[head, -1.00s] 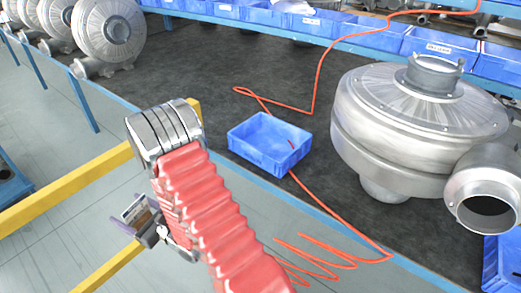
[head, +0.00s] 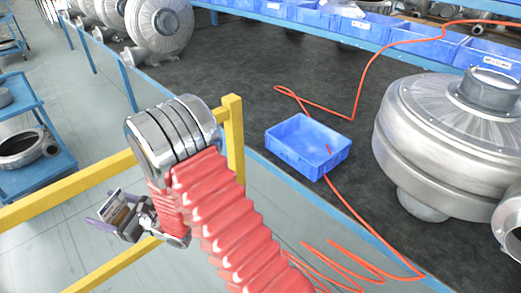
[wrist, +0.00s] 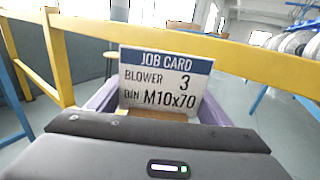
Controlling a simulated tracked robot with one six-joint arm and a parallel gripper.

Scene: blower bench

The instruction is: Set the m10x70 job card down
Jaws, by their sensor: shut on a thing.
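The job card (wrist: 166,82) is a white card with a blue header. It reads blower 3, bin M10x70. My gripper (wrist: 158,106) is shut on the card, with purple fingers at its lower part; the card stands upright and faces the wrist camera. In the head view my gripper (head: 108,218) is at lower left, beside the yellow rail and off the bench, over the grey floor. The card (head: 118,207) shows small and tilted there. The fingers' exact contact with the card is partly hidden.
A yellow rail (head: 234,135) stands close to my arm. Beyond it is the dark bench top (head: 250,75), with an empty blue bin (head: 300,158), an orange cord (head: 345,205) and a large metal blower (head: 440,135). A blue cart (head: 45,175) stands at left.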

